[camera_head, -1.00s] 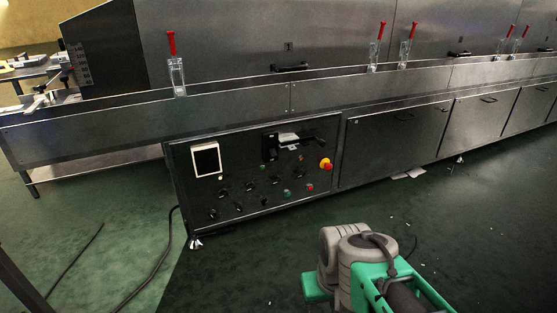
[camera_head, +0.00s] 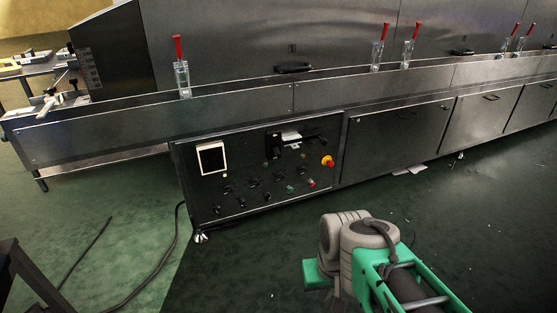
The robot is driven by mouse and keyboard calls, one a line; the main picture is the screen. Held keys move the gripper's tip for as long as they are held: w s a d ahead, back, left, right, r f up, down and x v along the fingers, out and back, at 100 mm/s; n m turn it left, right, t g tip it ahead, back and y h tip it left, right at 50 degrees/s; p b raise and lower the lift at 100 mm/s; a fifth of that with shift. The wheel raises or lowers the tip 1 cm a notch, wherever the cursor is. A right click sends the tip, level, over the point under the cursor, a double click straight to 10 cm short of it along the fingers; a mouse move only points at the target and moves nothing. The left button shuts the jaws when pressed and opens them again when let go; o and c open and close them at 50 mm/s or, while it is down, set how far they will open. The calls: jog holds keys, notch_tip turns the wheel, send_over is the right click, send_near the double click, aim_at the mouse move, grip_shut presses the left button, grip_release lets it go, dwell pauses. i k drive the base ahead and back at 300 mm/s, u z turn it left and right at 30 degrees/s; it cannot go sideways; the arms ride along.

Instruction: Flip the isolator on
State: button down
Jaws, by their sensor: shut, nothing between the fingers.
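The control panel (camera_head: 231,205) is a dark box front low on the dryer, left of centre. The isolator appears to be the black switch unit (camera_head: 273,147) at the panel's upper right, with a dark lever (camera_head: 313,141) sticking out to the right; its exact position is too small to tell. My grey and green arm shows at the bottom right, apart from the panel in the picture. My gripper itself does not show.
A yellow and red emergency stop (camera_head: 327,161), a white-framed display (camera_head: 212,159) and several small knobs share the panel. A black cable (camera_head: 166,250) lies on the green floor at left. A dark stand (camera_head: 22,275) fills the lower left corner. Floor before the panel is clear.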

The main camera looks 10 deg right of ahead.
aim_at(276, 151)
jog(key=u, duration=0.4)
jog(key=i, duration=0.9)
jog(key=z, duration=0.5)
